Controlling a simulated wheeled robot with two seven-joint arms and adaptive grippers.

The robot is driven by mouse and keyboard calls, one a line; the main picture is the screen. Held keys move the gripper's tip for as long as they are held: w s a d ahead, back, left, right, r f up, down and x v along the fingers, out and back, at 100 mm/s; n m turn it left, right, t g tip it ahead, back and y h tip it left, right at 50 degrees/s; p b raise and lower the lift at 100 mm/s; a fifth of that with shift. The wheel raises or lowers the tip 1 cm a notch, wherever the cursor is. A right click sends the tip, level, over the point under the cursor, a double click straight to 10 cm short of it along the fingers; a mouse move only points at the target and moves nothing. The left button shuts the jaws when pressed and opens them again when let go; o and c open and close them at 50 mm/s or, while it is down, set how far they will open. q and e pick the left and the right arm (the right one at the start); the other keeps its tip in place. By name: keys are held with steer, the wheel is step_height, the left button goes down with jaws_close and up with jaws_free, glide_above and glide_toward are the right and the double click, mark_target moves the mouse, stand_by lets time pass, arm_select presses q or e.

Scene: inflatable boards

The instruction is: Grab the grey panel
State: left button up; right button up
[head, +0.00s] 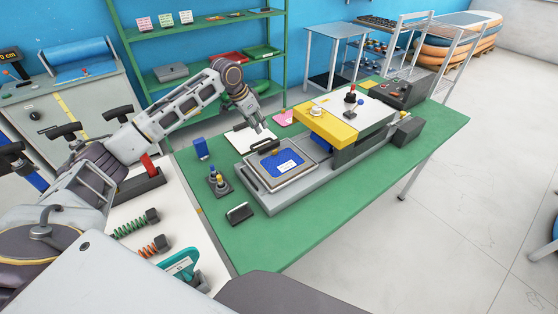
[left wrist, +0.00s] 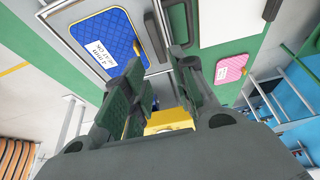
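A grey panel (head: 257,173), framed around a blue sheet (head: 282,163) with a white label, lies on the grey machine bed on the green table. A dark handle (head: 264,147) stands along its far left edge. In the left wrist view the blue sheet (left wrist: 108,38) and grey frame (left wrist: 76,58) lie ahead, left of the fingers. My left gripper (head: 265,129) hangs just above and behind the handle. Its two fingers (left wrist: 163,72) are apart, and I see nothing gripped between them. Contact with the handle cannot be told. My right gripper is not in view.
The yellow press head (head: 325,126) stands right of the panel. A blue block (head: 201,148), a small button box (head: 218,182) and a dark block (head: 239,213) stand on the table's left side. A green shelf (head: 200,60) is behind. The table's front right (head: 350,202) is clear.

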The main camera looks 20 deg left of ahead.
arm_select(q)
glide_above(270, 144)
steer(key=s+a, duration=0.2)
steer(key=f, duration=0.5)
steer(key=shift+d+f, duration=0.2)
steer(key=shift+f, duration=0.2)
steer(key=shift+w+f, duration=0.15)
steer(key=shift+f, duration=0.15)
steer(key=shift+d, duration=0.1)
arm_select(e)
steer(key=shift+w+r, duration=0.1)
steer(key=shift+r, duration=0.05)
arm_select(q)
steer(key=shift+d+f, duration=0.1)
steer(key=shift+f, duration=0.35)
steer(key=p+x, duration=0.1)
steer(key=x, duration=0.3)
steer(key=shift+f, duration=0.15)
steer(key=shift+d, duration=0.1)
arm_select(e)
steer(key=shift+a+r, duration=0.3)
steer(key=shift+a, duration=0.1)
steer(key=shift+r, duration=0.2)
